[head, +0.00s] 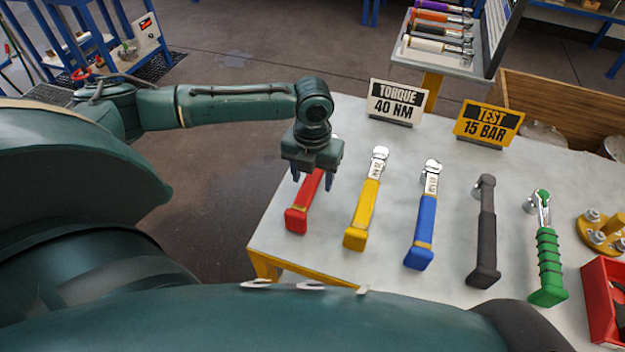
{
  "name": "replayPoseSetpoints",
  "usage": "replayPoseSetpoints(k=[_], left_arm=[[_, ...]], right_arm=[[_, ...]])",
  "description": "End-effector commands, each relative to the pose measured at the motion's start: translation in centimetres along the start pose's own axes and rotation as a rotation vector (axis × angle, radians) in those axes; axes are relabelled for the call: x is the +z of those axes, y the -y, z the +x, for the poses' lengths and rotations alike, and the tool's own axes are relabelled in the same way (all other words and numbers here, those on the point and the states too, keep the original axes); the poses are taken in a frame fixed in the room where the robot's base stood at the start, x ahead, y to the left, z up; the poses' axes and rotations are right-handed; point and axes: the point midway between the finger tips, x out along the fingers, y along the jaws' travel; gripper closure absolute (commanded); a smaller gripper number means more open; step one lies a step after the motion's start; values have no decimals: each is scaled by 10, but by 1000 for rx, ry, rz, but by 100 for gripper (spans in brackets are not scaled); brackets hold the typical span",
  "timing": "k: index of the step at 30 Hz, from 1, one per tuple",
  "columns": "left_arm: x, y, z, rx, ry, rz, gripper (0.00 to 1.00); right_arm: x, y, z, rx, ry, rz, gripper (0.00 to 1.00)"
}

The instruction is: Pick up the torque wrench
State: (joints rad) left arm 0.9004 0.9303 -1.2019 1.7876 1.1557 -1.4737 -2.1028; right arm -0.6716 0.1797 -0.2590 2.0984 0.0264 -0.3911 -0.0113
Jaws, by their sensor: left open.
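Several torque wrenches lie in a row on the light table: a red one (300,214), a yellow one (361,214), a blue one (421,232), a dark grey one (485,240) and a green ribbed one (547,262). My left gripper (313,182) is open above the red wrench, with its fingers pointing down on either side of the handle's upper part. The red wrench's head is hidden behind the gripper. I cannot tell whether the fingers touch it. My right gripper is not in view.
A sign reading "TORQUE 40 NM" (397,102) and a yellow "TEST 15 BAR" sign (488,124) stand at the table's back. A yellow flange (602,234) and a red box (600,305) sit at the right. More coloured tools (440,32) lie on a stand behind.

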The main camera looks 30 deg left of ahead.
Motion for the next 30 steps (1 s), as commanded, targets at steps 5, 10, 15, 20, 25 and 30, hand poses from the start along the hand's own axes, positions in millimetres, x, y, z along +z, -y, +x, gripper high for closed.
replayPoseSetpoints(k=[5,10,15,20,25,30], left_arm=[[0,0,3,-1,1,1,45],[0,0,3,0,1,0,52],[0,0,2,0,1,0,66],[0,0,2,0,1,-1,79],[0,0,2,0,1,-1,93],[1,0,1,-2,4,-1,98]], right_arm=[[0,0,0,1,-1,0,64],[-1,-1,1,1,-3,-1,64],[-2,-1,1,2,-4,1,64],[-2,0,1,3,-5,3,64],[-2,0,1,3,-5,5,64],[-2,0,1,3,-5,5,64]])
